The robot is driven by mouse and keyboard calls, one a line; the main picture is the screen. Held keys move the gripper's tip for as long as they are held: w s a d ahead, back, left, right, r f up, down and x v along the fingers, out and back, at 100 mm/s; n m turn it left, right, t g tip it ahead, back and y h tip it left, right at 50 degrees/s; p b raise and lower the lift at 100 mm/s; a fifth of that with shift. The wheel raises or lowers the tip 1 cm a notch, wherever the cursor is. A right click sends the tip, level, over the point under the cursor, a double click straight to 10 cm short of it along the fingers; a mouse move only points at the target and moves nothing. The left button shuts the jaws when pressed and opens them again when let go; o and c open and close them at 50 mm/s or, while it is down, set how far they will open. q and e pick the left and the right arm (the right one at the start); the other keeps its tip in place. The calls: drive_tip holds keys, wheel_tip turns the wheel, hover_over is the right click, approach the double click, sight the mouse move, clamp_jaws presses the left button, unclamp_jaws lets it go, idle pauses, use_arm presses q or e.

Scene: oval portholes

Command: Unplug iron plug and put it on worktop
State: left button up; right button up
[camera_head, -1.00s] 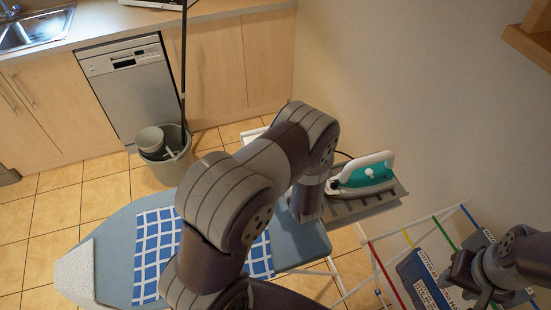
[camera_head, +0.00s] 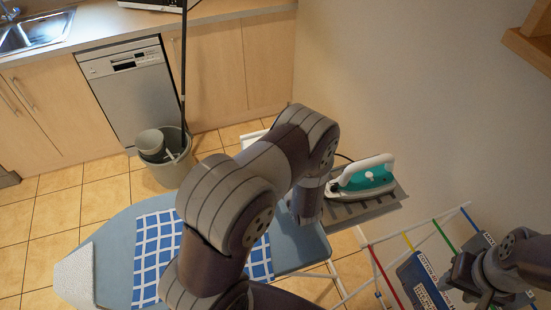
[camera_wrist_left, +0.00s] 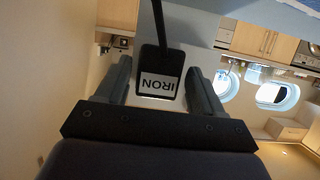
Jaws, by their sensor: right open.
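The iron plug (camera_wrist_left: 161,72) is a dark block with a white IRON label, upside down in the left wrist view, with a dark cord running to the top edge. In the head view my left arm hides this gripper and the plug. The teal and white iron (camera_head: 364,178) rests on the grey rest at the ironing board's right end. My right gripper (camera_head: 487,300) is open and empty at the lower right. The worktop (camera_head: 110,27) runs along the back.
The ironing board (camera_head: 110,240) with a blue checked cloth (camera_head: 157,250) lies under my left arm. A bucket (camera_head: 168,168) with a mop stands before the dishwasher (camera_head: 125,85). A rack with coloured bars (camera_head: 390,270) is below my right arm. The worktop right of the sink is largely clear.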

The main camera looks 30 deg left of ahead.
use_arm(q)
drive_tip(key=c, duration=0.9)
drive_tip(key=shift+s+d+f, duration=0.1)
drive_tip(key=shift+s+d, duration=0.05)
drive_tip(key=shift+s+d, duration=0.2)
drive_tip(key=shift+d, duration=0.15)
drive_tip(key=shift+s, duration=0.1)
drive_tip(key=shift+s+d, duration=0.1)
drive_tip(key=shift+d, duration=0.05)
drive_tip(key=shift+s+d+p, duration=0.35)
drive_tip(key=shift+d, duration=0.1)
drive_tip(key=shift+s+d+p, duration=0.3)
drive_tip(key=shift+s+d, duration=0.65)
drive_tip(key=shift+d, duration=0.2)
